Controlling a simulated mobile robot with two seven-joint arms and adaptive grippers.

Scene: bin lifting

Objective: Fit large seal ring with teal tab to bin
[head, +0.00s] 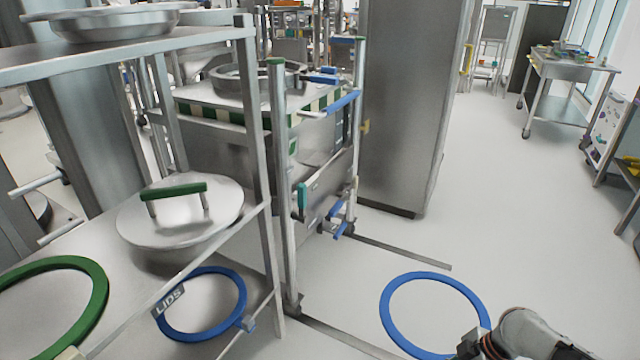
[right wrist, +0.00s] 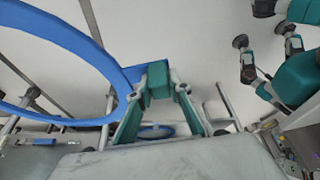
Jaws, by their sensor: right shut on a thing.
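A large blue ring (head: 386,312) hangs in the lower right of the head view, over the pale floor. My right gripper (head: 484,346) is at its right edge and is partly cut off by the frame. In the right wrist view the ring (right wrist: 60,30) fills the upper left. My right gripper (right wrist: 157,100) is shut on its teal tab (right wrist: 157,80). A steel unit with a round metal rim (head: 225,82) on top stands left of centre, well away from the ring. I cannot tell for sure which part is the bin. My left gripper is not in view.
A steel rack at left holds a domed lid (head: 165,225) with a green handle and a green ring (head: 100,290). A tall steel column (head: 405,100) stands behind.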

